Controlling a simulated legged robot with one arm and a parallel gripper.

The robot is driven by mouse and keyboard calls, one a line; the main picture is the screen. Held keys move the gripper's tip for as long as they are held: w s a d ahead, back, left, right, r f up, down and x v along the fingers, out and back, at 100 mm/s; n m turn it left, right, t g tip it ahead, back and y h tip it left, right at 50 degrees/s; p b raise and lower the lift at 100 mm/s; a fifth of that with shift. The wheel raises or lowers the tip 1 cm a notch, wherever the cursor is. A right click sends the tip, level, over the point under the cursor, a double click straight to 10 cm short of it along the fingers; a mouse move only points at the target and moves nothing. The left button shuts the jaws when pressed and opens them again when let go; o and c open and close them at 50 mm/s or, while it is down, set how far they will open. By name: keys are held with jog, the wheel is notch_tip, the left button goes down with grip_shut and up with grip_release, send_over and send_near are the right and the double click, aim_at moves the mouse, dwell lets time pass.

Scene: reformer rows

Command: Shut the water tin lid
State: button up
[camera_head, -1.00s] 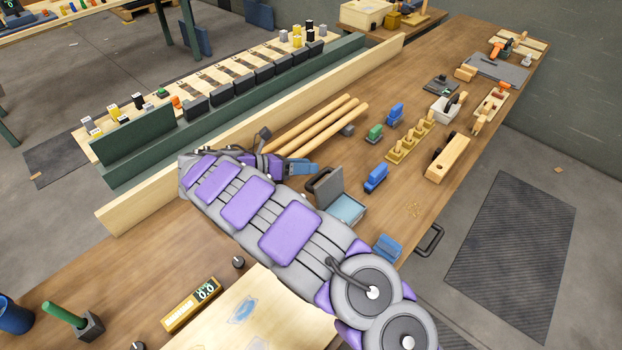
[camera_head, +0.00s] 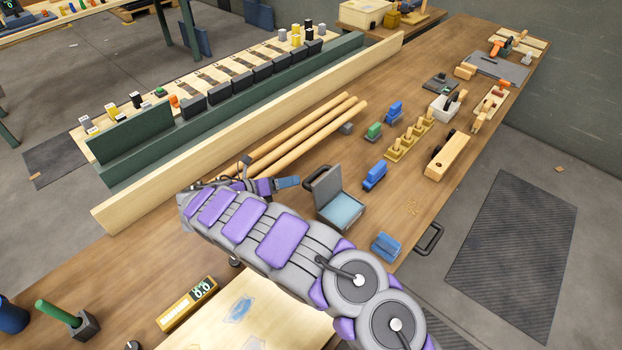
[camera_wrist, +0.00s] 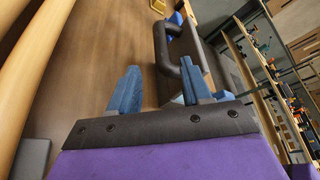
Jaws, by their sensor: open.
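The water tin (camera_head: 358,222) is a small grey box on the bench with light blue water inside. Its grey lid (camera_head: 328,187) stands raised, tilted up on the tin's left side. A dark handle (camera_head: 312,176) sits on the lid's outer face. My gripper (camera_head: 288,182) is just left of the handle, apart from it in the head view. In the wrist view, my gripper (camera_wrist: 160,82) shows two blue fingers spread apart with nothing between them. The dark handle (camera_wrist: 173,50) lies ahead, beyond the fingertips and toward the right finger.
Long wooden rods (camera_head: 300,140) lie behind my gripper, beside a pale board (camera_head: 240,125). A blue block (camera_head: 374,175) and a blue brush-like thing (camera_head: 386,246) are near the tin. A yellow gauge (camera_head: 187,305) is at the front left.

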aim_at(314, 177)
jog(key=b+x, duration=0.1)
jog(key=x, duration=0.7)
jog(key=shift+f+b, duration=0.1)
jog(key=shift+b, duration=0.25)
jog(key=shift+w+d+f, duration=0.2)
jog(key=shift+w, duration=0.15)
jog(key=shift+w+d+r, duration=0.1)
jog(key=shift+d, duration=0.65)
jog(key=shift+a, duration=0.4)
jog(key=c, duration=0.7)
jog(key=shift+d, duration=0.15)
grip_shut()
